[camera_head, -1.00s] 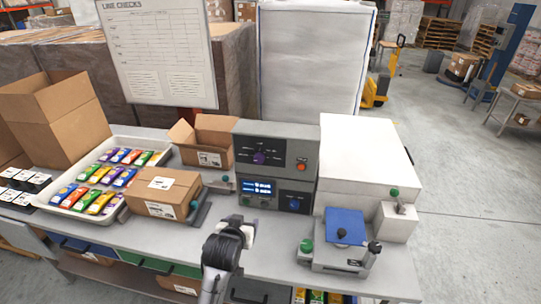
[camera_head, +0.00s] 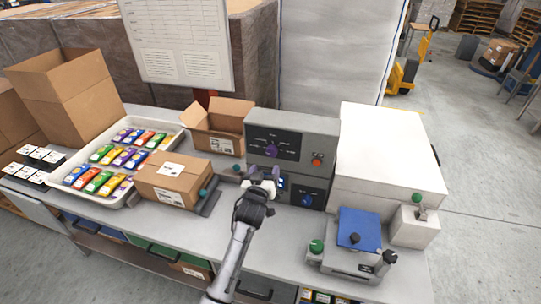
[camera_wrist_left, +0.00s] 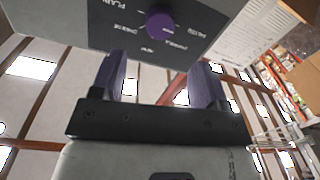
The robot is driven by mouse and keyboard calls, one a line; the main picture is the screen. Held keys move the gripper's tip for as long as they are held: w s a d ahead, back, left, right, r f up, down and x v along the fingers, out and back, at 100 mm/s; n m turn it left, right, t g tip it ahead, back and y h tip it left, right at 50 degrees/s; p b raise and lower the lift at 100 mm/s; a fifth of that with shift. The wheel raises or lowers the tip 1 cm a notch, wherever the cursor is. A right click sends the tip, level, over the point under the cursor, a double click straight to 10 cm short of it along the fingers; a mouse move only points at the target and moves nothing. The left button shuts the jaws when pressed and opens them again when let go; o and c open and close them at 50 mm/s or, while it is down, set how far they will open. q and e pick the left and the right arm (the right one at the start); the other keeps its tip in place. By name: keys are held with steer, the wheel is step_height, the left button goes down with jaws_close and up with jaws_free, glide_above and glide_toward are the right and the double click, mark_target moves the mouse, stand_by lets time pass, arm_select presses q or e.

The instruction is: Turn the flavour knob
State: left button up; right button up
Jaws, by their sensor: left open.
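The flavour knob is a round purple knob (camera_head: 271,151) on a dark dial panel (camera_head: 287,143) with white lettering, on the upper front of the grey control box (camera_head: 322,126). In the left wrist view the knob (camera_wrist_left: 160,23) shows at the top, just beyond my fingers. My left gripper (camera_head: 264,173) is open and empty, below and in front of the knob and apart from it. Its two purple-grey fingers (camera_wrist_left: 157,80) stand apart in the wrist view. The gripper partly covers the lit display on the lower panel. My right gripper is in no view.
A red button (camera_head: 317,160) and a blue knob (camera_head: 307,200) sit on the same box. A closed carton (camera_head: 172,180) and a tray (camera_head: 118,201) of coloured packs stand left. The bench front is mostly clear.

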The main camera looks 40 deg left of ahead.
mark_target(271, 154)
arm_select(q)
steer(key=x, duration=0.8)
steer(key=shift+w+a, duration=0.2)
steer(key=shift+w, duration=0.05)
steer(key=c, duration=0.9)
